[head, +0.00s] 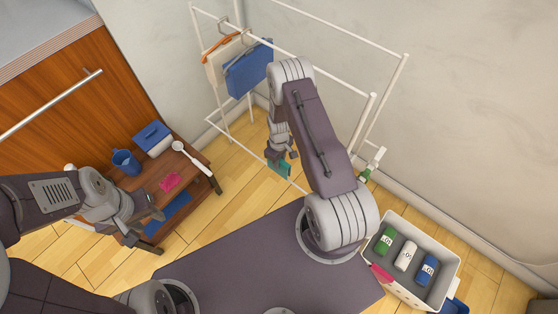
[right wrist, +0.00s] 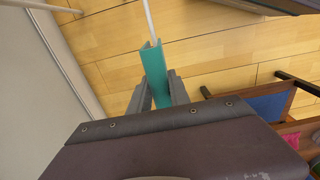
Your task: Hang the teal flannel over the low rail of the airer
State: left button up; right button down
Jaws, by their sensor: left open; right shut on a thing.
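The teal flannel (head: 284,169) is pinched in my right gripper (head: 281,156), down by the low rail (head: 232,136) of the white airer (head: 384,90). In the right wrist view the flannel (right wrist: 154,70) stands out between the two fingers of my right gripper (right wrist: 160,92) as a folded strip. A white bar (right wrist: 149,18) meets its far end; I cannot tell whether the cloth lies over the bar or just against it. My left gripper (head: 146,222) is open and empty beside the small wooden bench, far from the flannel.
The wooden bench (head: 190,188) holds a blue mug (head: 126,162), a box, a brush and a pink cloth.

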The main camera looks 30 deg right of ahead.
aim_at(279, 173)
jog(key=shift+f+b, duration=4.1)
jog(key=shift+f, duration=1.35)
jog(key=shift+f, duration=0.15)
jog(key=c, duration=1.1)
grip_release()
jog(key=shift+c, duration=0.2)
notch_tip(279, 173, up, 9)
jog(key=p, duration=0.4)
